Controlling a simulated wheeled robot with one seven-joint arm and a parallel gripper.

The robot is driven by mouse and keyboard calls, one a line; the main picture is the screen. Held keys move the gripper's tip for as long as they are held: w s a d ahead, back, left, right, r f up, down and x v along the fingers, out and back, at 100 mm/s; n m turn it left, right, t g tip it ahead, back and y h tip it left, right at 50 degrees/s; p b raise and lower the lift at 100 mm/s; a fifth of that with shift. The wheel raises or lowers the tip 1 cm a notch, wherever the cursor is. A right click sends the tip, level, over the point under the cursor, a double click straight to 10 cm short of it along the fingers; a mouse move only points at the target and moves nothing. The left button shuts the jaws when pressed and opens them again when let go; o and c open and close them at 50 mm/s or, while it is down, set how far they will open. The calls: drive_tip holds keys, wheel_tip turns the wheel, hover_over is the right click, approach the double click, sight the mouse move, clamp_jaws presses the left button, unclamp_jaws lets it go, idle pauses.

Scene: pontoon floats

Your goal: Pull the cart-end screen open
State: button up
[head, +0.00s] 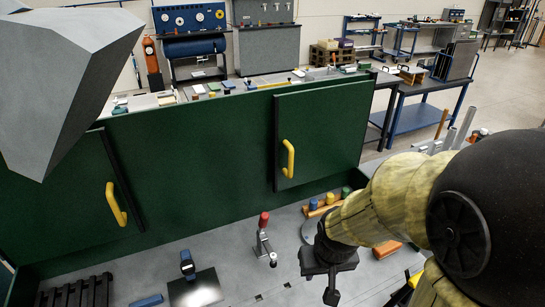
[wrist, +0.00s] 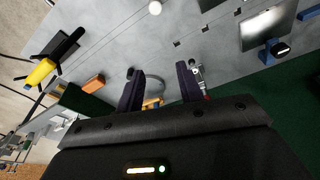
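A long green wall carries two green screens with yellow handles. The right screen (head: 312,132) lies flat against the wall near its right end, and its yellow handle (head: 287,158) is near its lower left edge. The left screen (head: 65,200) is partly hidden by a grey block-like shape; its yellow handle (head: 116,204) is visible. Both look closed. My gripper (head: 324,283) points down over the grey worktop, below and right of the right handle and apart from it. In the wrist view its two dark fingers (wrist: 160,88) are spread with nothing clearly held between them.
On the grey worktop (head: 280,286) stand a red-handled clamp (head: 263,236), a blue device with a dark plate (head: 195,285) and a wooden block with coloured knobs (head: 325,205). An orange block (head: 386,249) lies right of my gripper. A blue cart (head: 425,112) stands beyond the wall's right end.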

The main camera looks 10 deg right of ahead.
sight(292, 161)
drive_tip(key=shift+w, duration=0.25)
drive_tip(key=w+d+r+n+t+y+p, duration=0.1)
drive_tip(key=w+r+t+y+p, duration=0.1)
drive_tip(key=w+t, duration=1.3)
drive_tip(key=shift+w+d, duration=0.4)
drive_tip(key=shift+w, duration=3.45)
drive_tip(key=shift+w, duration=0.1)
drive_tip(key=w+p, duration=0.2)
drive_tip(key=w, duration=0.3)
drive_tip(key=w+a+p, duration=0.1)
drive_tip(key=w+p, duration=0.2)
drive_tip(key=w, duration=0.3)
drive_tip(key=w+a+p, duration=0.1)
drive_tip(key=w+p, duration=0.2)
drive_tip(key=w, duration=0.3)
drive_tip(key=shift+w, duration=0.1)
